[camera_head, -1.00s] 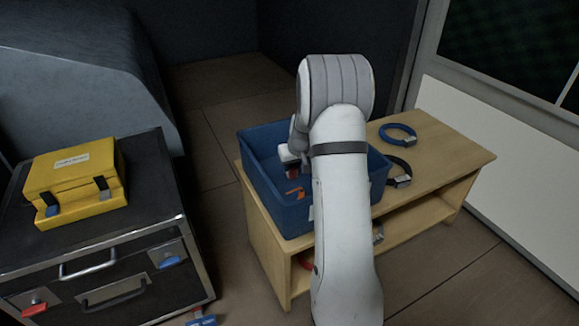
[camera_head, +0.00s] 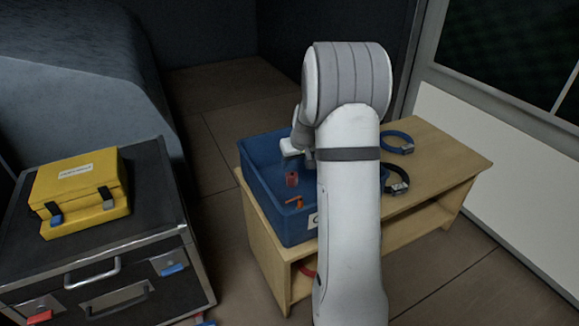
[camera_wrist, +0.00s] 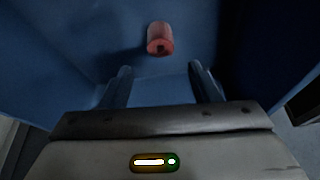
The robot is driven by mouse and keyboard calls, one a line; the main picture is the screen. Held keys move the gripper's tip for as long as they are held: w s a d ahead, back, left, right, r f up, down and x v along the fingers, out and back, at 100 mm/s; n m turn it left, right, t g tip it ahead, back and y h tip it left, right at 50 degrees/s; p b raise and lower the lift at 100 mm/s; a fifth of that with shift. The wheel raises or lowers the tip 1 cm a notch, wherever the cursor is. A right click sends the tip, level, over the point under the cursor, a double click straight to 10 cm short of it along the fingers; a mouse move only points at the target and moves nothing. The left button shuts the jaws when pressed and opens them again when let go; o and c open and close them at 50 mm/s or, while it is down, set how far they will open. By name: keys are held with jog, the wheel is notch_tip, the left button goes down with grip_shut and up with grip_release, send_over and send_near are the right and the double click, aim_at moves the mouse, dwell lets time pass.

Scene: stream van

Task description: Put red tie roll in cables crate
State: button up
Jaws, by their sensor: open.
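The red tie roll (camera_wrist: 160,38) is inside the blue cables crate (camera_wrist: 60,45), apart from the fingertips in the wrist view. It also shows in the head view (camera_head: 292,179) against the blue interior, below my gripper. The crate (camera_head: 262,207) stands on the wooden bench, with a partly hidden white label on its front. My gripper (camera_wrist: 161,75) is open and empty, with the roll beyond its two fingers. In the head view my arm hides the right part of the crate.
An orange item (camera_head: 294,201) shows at the crate's front. A blue cable coil (camera_head: 397,142) and a black coil (camera_head: 396,180) lie on the wooden bench (camera_head: 445,160). A yellow case (camera_head: 78,190) sits on a black cabinet (camera_head: 150,215) at left.

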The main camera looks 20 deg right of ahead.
jog(key=s+a+r+g, duration=0.1)
jog(key=s+a+r, duration=0.8)
jog(key=s+a, duration=0.3)
jog(key=s+a+g, duration=0.1)
jog(key=s+a, duration=0.3)
jog(key=s, duration=0.6)
jog(key=s+a+r+n+g, duration=0.1)
jog(key=s+a, duration=0.2)
jog(key=s, duration=0.7)
jog(key=shift+a+p, duration=0.4)
jog(key=shift+p, duration=0.05)
jog(key=shift+w+r, duration=0.1)
notch_tip(320, 180, up, 33)
jog(key=t+p, duration=0.1)
jog(key=p, duration=2.9)
jog(key=shift+d, duration=0.1)
